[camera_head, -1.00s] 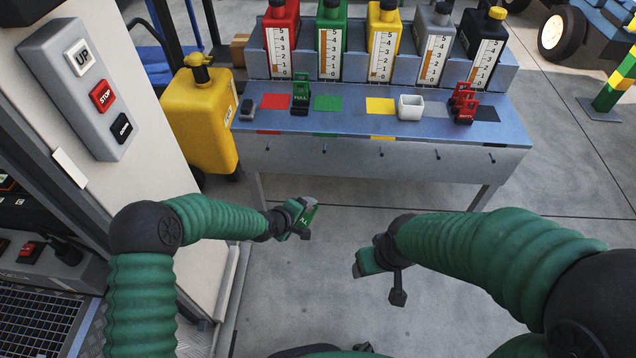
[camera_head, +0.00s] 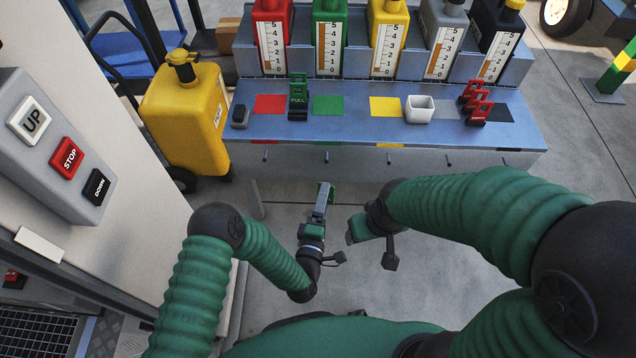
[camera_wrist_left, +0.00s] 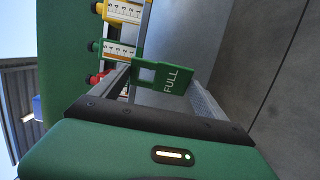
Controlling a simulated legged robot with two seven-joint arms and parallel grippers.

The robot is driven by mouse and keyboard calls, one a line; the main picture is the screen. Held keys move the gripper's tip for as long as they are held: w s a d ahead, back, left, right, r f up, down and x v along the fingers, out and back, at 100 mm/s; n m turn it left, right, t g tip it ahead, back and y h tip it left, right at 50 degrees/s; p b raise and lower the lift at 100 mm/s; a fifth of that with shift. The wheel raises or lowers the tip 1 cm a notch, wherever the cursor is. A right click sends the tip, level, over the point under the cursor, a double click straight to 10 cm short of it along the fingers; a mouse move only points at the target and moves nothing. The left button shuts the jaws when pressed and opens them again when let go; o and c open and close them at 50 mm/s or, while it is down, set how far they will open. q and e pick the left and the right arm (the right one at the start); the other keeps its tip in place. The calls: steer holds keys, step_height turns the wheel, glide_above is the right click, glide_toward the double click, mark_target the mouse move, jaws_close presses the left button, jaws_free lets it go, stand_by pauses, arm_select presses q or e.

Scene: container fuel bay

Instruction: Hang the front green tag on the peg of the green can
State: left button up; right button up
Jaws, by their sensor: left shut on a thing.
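My left gripper (camera_head: 322,200) is shut on a green tag (camera_head: 331,192) and holds it below and in front of the bench. In the left wrist view the tag (camera_wrist_left: 174,79) sits between the fingers; it reads FULL and has a square hole. The green can (camera_head: 329,38) is second from the left on the bench. The green can's peg (camera_head: 327,158) sticks out of the bench front beneath the green patch, beyond the tag and apart from it. My right gripper (camera_head: 362,229) is to the right of the left one, its jaw opening unclear.
More green tags (camera_head: 298,100) stand on the bench (camera_head: 355,126) left of the green patch. Red tags (camera_head: 476,106) and a white cup (camera_head: 419,109) stand farther right. Neighbouring pegs (camera_head: 265,158) line the front. A yellow container (camera_head: 184,115) stands left. The floor before the bench is clear.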

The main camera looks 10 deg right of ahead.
arm_select(q)
steer(key=a+b+x, duration=0.1)
steer(key=b+x, duration=0.2)
steer(key=x, duration=0.3)
steer(key=shift+w+f, duration=0.2)
steer(key=shift+w, duration=0.25)
stand_by(0.5)
steer(key=shift+w+d+b, duration=0.1)
steer(key=shift+w+b, duration=0.15)
steer(key=shift+b, duration=0.15)
steer(key=shift+w+d, duration=0.15)
steer(key=shift+w, duration=0.3)
steer(key=shift+w+b, duration=0.1)
steer(key=shift+b, duration=0.25)
steer(key=shift+w+d, duration=0.2)
steer(key=shift+w, duration=0.25)
steer(key=shift+w+b, duration=0.1)
steer(key=shift+b, duration=0.25)
